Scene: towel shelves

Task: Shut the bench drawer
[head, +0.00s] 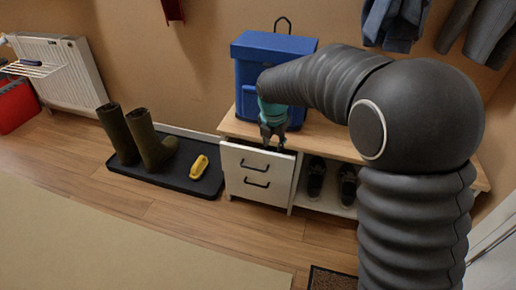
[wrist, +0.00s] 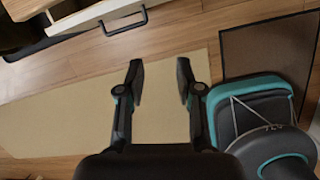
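The wooden-topped bench (head: 232,127) has two white drawers with dark handles at its left end. The upper drawer (head: 236,155) stands out a little from the bench, with a dark gap above its front. The lower drawer (head: 240,180) looks flush below it, as far as I can tell. In the wrist view the pulled-out drawer (wrist: 92,14) and its dark handle (wrist: 126,24) show at the upper left. My gripper (head: 273,143) appears close to the upper drawer's top edge in the head view.
Dark shoes (head: 316,178) sit in the open shelf right of the drawers. Boots (head: 150,145) and a yellow object (head: 199,166) rest on a dark tray (head: 181,181). A beige rug (head: 100,235) covers the front floor.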

